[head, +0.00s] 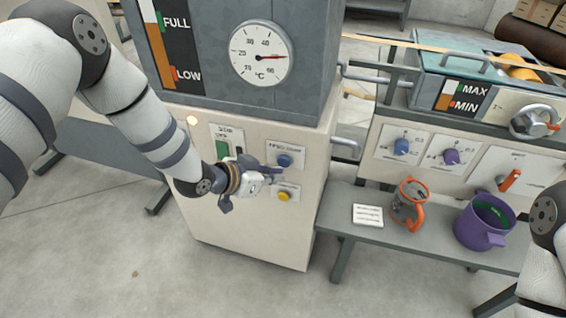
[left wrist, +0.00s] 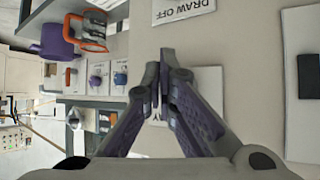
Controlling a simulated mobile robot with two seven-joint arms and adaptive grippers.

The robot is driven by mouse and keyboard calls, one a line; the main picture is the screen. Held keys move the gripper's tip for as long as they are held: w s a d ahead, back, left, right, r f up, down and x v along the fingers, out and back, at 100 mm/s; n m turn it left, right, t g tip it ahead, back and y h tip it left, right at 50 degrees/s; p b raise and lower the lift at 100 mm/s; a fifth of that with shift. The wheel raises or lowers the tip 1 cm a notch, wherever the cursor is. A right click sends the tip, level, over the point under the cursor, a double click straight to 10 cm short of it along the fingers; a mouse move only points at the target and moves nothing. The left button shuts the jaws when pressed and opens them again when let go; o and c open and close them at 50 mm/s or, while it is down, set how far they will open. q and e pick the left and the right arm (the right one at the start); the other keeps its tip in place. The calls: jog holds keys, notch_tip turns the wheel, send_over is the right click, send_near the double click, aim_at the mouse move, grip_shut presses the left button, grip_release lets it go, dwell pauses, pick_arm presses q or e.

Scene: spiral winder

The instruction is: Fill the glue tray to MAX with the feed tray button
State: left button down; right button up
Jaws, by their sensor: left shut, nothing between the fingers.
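The glue tray (head: 478,62) is at the upper right in the head view. Its MAX/MIN gauge (head: 446,96) shows orange in the lower part and white above, with the level nearer MIN. On the cream cabinet front are a blue button (head: 284,160) on an upper plate, whose small label is hard to read, and a yellow button (head: 284,196) below. A DRAW OFF label (left wrist: 184,10) shows upside down in the left wrist view. My left gripper (head: 272,172) is shut and empty, close to the upper plate (left wrist: 205,84). I cannot tell whether it touches. My right gripper is out of view.
The tank's FULL/LOW gauge (head: 155,40) and a temperature dial (head: 260,54) are above the cabinet. A grey bench (head: 345,222) holds a white card (head: 367,215), an orange-handled jug (head: 408,203) and a purple pot (head: 484,222). Knobs (head: 402,147) are on the panel behind.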

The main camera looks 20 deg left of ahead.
pick_arm(q)
jog(key=shift+w, duration=0.1)
dwell(0.3)
jog(key=shift+w, duration=0.3)
jog(key=shift+w+b, duration=0.3)
jog(key=shift+w, duration=0.2)
dwell(1.3)
jog(key=shift+s, duration=0.1)
dwell(1.9)
jog(key=shift+s+p, duration=0.4)
jog(key=shift+s, duration=0.4)
